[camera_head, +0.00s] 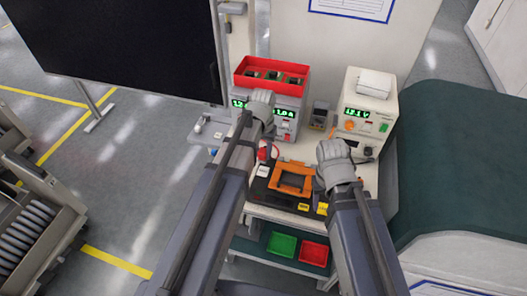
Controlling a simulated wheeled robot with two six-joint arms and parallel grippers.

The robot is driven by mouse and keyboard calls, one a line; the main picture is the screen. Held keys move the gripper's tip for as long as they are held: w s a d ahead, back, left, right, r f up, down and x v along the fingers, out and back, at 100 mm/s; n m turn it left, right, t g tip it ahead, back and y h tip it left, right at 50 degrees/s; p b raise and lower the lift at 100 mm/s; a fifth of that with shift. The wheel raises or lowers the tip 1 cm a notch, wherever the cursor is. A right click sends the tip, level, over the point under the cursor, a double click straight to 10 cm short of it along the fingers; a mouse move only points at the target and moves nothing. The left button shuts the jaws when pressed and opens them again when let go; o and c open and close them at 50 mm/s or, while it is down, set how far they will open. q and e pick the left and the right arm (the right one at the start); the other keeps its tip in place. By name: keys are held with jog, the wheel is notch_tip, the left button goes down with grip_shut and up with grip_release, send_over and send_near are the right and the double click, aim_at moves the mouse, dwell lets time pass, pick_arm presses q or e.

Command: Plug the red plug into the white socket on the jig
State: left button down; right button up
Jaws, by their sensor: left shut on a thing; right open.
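The jig is a black board (274,198) on the bench with an orange frame (292,178) on it. A small white block (263,171) at the jig's left side looks like the white socket. A small red and white thing (266,152), which looks like the red plug, shows just above this block, beside my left forearm. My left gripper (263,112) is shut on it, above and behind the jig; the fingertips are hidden. My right gripper (334,162) is open and empty at the jig's right edge.
A red bin (270,64) with green boards sits on a grey instrument behind my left gripper. A white instrument (370,100) stands at the back right, a small dark meter (319,115) between them. Green (281,246) and red (314,252) trays lie on the lower shelf.

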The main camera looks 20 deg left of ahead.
pick_arm(q)
jog(key=shift+d, duration=0.1)
pick_arm(e)
jog(key=shift+d+f, duration=0.1)
pick_arm(q)
jog(key=shift+f, duration=0.2)
notch_tip(320, 180, down, 5)
jog(key=b, duration=0.6)
jog(key=shift+f, duration=0.2)
pick_arm(e)
notch_tip(320, 180, down, 6)
jog(key=shift+r, duration=0.2)
pick_arm(q)
jog(key=shift+f+b, duration=0.55)
jog(key=shift+f, duration=0.05)
pick_arm(e)
jog(key=shift+f, duration=0.65)
dwell(0.3)
pick_arm(q)
jog(key=shift+c, duration=2.2)
grip_release()
jog(key=shift+r, duration=0.15)
pick_arm(e)
jog(key=shift+r, duration=0.2)
